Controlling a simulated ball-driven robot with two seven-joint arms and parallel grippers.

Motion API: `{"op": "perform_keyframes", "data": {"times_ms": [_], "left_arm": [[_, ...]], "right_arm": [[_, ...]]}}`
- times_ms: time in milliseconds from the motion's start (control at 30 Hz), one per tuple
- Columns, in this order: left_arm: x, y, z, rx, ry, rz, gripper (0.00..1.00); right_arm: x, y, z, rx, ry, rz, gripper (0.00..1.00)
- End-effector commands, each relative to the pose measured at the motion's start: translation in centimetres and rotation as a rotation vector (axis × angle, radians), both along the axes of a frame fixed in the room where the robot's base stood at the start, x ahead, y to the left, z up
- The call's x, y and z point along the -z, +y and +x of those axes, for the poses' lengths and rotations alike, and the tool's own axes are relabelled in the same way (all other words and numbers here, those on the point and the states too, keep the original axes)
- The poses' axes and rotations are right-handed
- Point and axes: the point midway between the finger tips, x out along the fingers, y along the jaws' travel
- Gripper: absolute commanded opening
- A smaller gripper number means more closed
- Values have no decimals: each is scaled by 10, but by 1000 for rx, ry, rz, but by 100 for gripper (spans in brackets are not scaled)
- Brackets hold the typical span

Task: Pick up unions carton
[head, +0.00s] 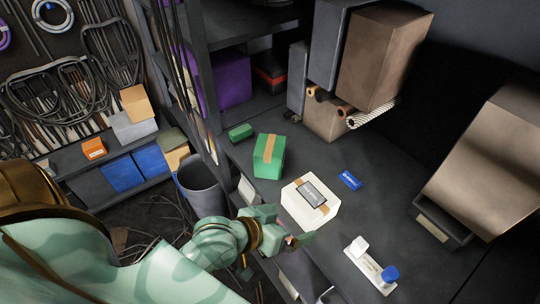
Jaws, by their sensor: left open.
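A white carton (323,213) with brown tape and a dark label on top sits near the front edge of the dark shelf top; the label's print is too small to read for sure, and I cannot confirm that it says unions. My left gripper (284,228) is at the carton's near left side, close to the shelf edge. Its fingers are apart and nothing shows between them. I cannot tell whether a finger touches the carton. My right gripper is not in view.
A green box (268,156) with orange tape stands behind the white carton. A small blue item (349,180) lies to its right. A white holder with a blue knob (390,273) lies front right. Brown boxes (384,58) stack at the back. Bare shelf lies between.

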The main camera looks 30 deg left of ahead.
Motion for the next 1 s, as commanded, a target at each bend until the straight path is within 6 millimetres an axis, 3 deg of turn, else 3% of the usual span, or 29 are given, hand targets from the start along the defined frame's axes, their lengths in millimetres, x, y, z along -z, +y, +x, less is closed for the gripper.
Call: {"op": "perform_keyframes", "data": {"times_ms": [100,167,267,333,400,500,600,700,733,867,1000], "left_arm": [[-49,-27,19,-82,-63,-480,100],[-72,-32,29,-141,-72,-749,100],[-101,-19,48,-281,-54,-1244,100],[-109,6,64,-429,-23,-1625,100],[-99,40,78,-617,8,-1994,100],[-63,83,87,-907,26,-2412,100],[-25,108,86,-1160,7,-2683,100],[0,121,81,-1326,-24,-2823,100],[5,122,81,1347,30,2827,100],[15,130,92,1347,43,2773,100],[25,143,121,1347,44,2776,100]], "right_arm": [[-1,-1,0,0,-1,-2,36],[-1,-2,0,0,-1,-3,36],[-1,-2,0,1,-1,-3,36],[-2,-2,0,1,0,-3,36],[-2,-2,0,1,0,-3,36],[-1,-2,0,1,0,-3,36],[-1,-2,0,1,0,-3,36],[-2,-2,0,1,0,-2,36],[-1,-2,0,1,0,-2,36],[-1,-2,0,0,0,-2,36],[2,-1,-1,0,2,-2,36]]}}
